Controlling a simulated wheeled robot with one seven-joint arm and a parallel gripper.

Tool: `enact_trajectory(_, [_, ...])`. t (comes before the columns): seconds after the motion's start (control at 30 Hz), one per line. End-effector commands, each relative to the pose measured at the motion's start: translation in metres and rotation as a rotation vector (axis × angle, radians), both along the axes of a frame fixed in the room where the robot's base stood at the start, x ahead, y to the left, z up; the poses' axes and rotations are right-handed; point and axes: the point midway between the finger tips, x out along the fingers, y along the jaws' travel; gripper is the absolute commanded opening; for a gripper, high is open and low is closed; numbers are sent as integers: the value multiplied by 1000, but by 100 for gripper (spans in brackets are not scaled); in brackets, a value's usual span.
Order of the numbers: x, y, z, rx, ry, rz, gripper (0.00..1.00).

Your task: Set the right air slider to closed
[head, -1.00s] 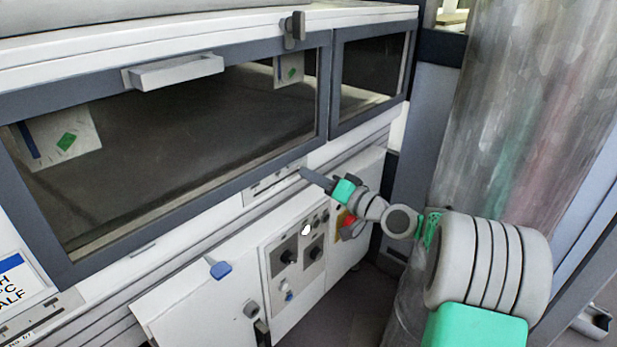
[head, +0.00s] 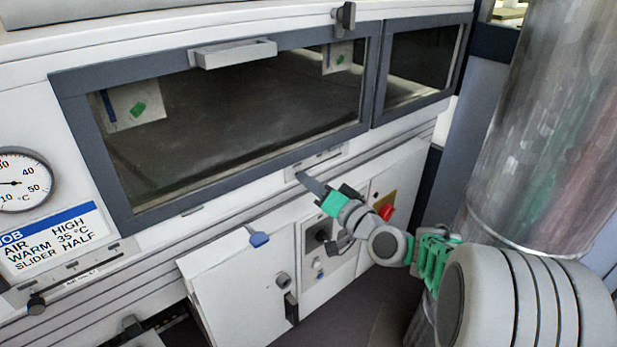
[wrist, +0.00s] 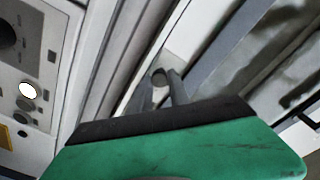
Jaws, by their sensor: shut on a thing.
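The right air slider's plate (head: 326,158) is a pale strip with a slot on the white panel below the big window. My gripper (head: 301,177) reaches it from the lower right, with its tips at the plate's left end. In the wrist view my gripper (wrist: 165,82) is shut on a small round knob (wrist: 160,79), seen between the two grey fingers. The fingers and arm cover the knob in the head view. Any marks on this plate are too small to read.
A second slider plate (head: 75,272) with a dark knob (head: 37,305) is at the lower left, below a job card (head: 55,240) and a dial gauge (head: 20,180). A control panel (head: 318,238) and an open-looking white door (head: 235,290) with a blue tab lie below my gripper.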

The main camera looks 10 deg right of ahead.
Motion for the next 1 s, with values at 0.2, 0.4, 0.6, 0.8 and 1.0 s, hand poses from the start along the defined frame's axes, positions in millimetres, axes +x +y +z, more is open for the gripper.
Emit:
enact_trajectory(0.2, [-2, 6, 5, 5, -8, 18, 0])
enact_trajectory(0.4, [-2, 5, 4, 5, -5, 16, 36])
enact_trajectory(0.6, [-2, 1, 3, 6, -2, 8, 44])
enact_trajectory(0.8, [-7, -6, 4, 9, -4, 3, 44])
enact_trajectory(1.0, [-39, -24, 4, 7, -5, -1, 44])
